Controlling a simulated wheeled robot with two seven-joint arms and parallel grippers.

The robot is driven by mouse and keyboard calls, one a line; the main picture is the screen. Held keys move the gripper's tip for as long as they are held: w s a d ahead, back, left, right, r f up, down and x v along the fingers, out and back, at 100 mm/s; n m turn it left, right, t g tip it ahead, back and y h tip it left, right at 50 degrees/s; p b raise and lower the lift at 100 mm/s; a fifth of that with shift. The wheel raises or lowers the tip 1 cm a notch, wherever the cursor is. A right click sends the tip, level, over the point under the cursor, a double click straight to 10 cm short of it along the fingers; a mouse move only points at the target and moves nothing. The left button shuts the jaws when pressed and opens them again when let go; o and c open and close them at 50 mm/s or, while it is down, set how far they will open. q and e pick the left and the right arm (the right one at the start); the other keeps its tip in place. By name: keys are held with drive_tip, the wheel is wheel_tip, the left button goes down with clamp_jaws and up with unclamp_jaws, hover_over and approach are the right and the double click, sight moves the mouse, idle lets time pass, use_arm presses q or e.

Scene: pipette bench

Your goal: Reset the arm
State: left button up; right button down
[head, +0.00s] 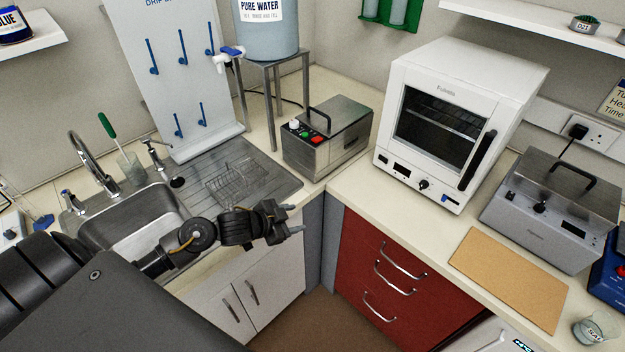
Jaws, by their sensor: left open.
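My left gripper (293,217) is in the head view, at the end of my black left arm (195,237), which comes in from the lower left. Its two grey fingers are apart, with nothing between them. It hangs in the air in front of the counter corner, near the front edge of the sink's drainboard (265,185). My right gripper and right arm are not in view.
A steel sink (140,222) with a tap (88,150) lies behind my arm. A steel bath (328,137), a white oven (455,115) and another steel unit (550,208) stand on the counter. A brown board (508,278) lies at right. A glass beaker (595,328) stands near the lower right corner.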

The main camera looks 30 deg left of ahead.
use_arm(q)
drive_tip(key=s+d+f+n+g+y, duration=0.2)
drive_tip(key=s+d+n+g, duration=0.15)
drive_tip(key=s, duration=0.85)
drive_tip(key=s+d+f+n+g+y, duration=0.1)
drive_tip(key=s+d+n+g+y, duration=0.2)
drive_tip(key=s, duration=1)
wheel_tip(320, 180, down, 32)
drive_tip(key=s+g+h+b, duration=0.1)
drive_tip(key=g+b, duration=0.1)
drive_tip(key=b, duration=0.3)
drive_tip(key=s+a+f+b, duration=0.1)
drive_tip(key=s+f+b, duration=0.1)
drive_tip(key=s+f, duration=0.6)
drive_tip(key=s+a+f+g+b, duration=0.1)
drive_tip(key=s+a+f+b, duration=0.1)
drive_tip(key=s+f, duration=0.6)
wheel_tip(320, 180, down, 4)
drive_tip(key=shift+s+r+b, duration=0.1)
drive_tip(key=shift+s+b, duration=0.2)
drive_tip(key=shift+s, duration=0.05)
drive_tip(key=shift+a, duration=0.1)
